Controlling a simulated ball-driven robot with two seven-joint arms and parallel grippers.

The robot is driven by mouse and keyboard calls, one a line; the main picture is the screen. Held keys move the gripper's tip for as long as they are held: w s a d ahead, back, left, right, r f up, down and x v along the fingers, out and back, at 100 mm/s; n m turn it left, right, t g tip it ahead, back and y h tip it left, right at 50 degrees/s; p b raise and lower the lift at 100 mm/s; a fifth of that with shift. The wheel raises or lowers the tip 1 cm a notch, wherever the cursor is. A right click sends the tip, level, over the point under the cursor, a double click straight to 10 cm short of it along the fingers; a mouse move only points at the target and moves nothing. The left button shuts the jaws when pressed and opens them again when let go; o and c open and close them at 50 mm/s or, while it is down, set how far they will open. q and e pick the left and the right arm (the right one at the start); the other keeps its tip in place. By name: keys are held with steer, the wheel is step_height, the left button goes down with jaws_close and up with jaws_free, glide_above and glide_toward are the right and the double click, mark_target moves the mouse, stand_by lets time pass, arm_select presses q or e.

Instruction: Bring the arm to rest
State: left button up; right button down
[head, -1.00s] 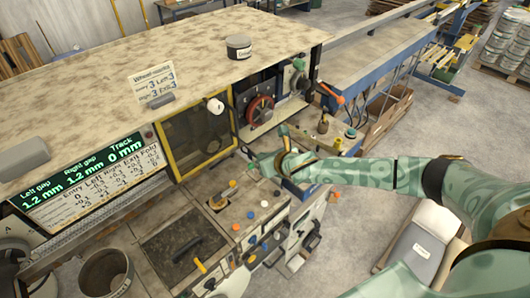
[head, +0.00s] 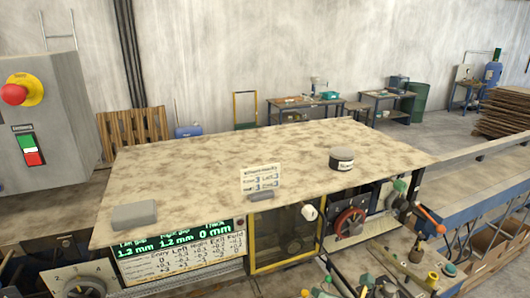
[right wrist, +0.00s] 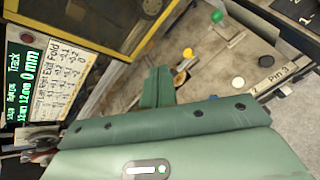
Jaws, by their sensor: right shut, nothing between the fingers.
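My right gripper (right wrist: 158,88) shows in the right wrist view as a green body with short green fingers closed together and nothing between them. It hangs over the laminating machine's worn control deck (right wrist: 215,75), beside the yellow-framed window (right wrist: 125,45). I cannot tell its height above the deck. In the head view, no gripper shows clearly; the bottom edge is cluttered with small levers and knobs. My left gripper is in neither view. The machine's stained top (head: 235,165) fills the middle of the head view, with the green-lit gap display (head: 180,238) below its front edge.
A dark tub (head: 341,158), a note card (head: 262,178) and a grey block (head: 134,214) are on the top. A red handwheel (head: 350,222) and an orange-tipped lever (head: 430,220) stick out at the right. A grey cabinet with a red stop button (head: 14,94) stands at left.

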steer(key=s+a+r+m+h, duration=0.1)
steer(key=s+a+r+m, duration=0.1)
steer(key=s+m, duration=0.65)
steer(key=s+d+f+m+g+h, duration=0.1)
steer(key=s+d+m+g+h, duration=0.45)
steer(key=s+d+m, duration=1)
steer(key=s+a+f+m+g+y+b, duration=0.15)
steer(key=f+b, duration=0.65)
steer(key=f, duration=1.2)
steer(key=a+f+b, duration=0.3)
steer(key=f+b, duration=0.4)
steer(key=f, duration=1.3)
steer(key=s+f+m+g+b, duration=0.1)
steer(key=s+f+b, duration=0.3)
steer(key=s+f, duration=0.3)
steer(key=s+f+m+g+y+b, duration=0.1)
steer(key=s+f+b, duration=0.4)
steer(key=f, duration=0.8)
steer(key=s+f+m+g+b, duration=0.1)
steer(key=s+f+b, duration=0.4)
steer(key=s+f, duration=0.4)
steer(key=shift+d+f+y, duration=0.15)
steer(key=shift+f+y, duration=0.25)
steer(key=shift+f, duration=0.15)
